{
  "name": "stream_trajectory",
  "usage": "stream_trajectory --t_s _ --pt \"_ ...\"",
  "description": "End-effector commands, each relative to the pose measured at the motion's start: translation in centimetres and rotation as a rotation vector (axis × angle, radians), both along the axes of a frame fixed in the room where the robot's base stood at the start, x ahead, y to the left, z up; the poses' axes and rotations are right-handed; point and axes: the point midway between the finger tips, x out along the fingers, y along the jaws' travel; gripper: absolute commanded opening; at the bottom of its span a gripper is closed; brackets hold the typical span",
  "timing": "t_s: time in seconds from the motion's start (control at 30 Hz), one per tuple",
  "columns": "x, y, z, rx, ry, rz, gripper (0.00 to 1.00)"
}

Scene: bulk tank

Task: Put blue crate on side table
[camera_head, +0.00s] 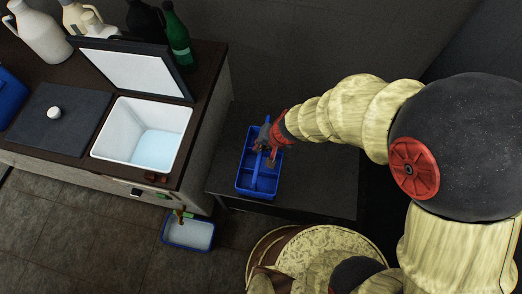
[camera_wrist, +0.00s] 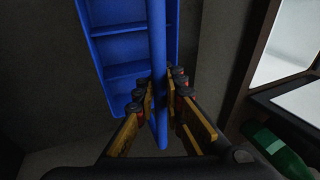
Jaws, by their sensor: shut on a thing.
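The blue crate (camera_head: 246,182) is over the left part of the dark side table (camera_head: 318,185), in the head view. It has several compartments and a central divider bar. My gripper (camera_head: 267,147) is shut on that bar near the crate's far half. In the wrist view, the fingers of my gripper (camera_wrist: 163,110) stand on both sides of the bar of the blue crate (camera_wrist: 118,50). Whether the crate's bottom touches the table I cannot tell.
The counter with an open white tank (camera_head: 142,135) is close to the table's left. A green bottle (camera_head: 177,38) and white jugs (camera_head: 42,35) stand at its back. A blue tray (camera_head: 187,233) with pale liquid sits below the tap. The table's right part is clear.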

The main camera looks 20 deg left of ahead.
Motion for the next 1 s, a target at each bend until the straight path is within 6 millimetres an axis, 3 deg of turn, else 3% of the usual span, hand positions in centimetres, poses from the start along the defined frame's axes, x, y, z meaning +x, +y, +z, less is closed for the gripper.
stream_trajectory --t_s 0.17,0.4,0.8,0.83,1.0 --pt "0.8 0.3 -1.0 0.000 -0.001 -0.001 0.00" --pt "0.8 0.4 -4.2 0.000 0.000 -0.001 0.00" --pt "0.9 0.4 -4.4 0.001 -0.001 0.000 0.00" --pt "0.8 0.4 -4.4 0.000 0.000 0.000 0.10" --pt "0.8 0.4 -4.3 0.000 0.000 0.000 0.19"
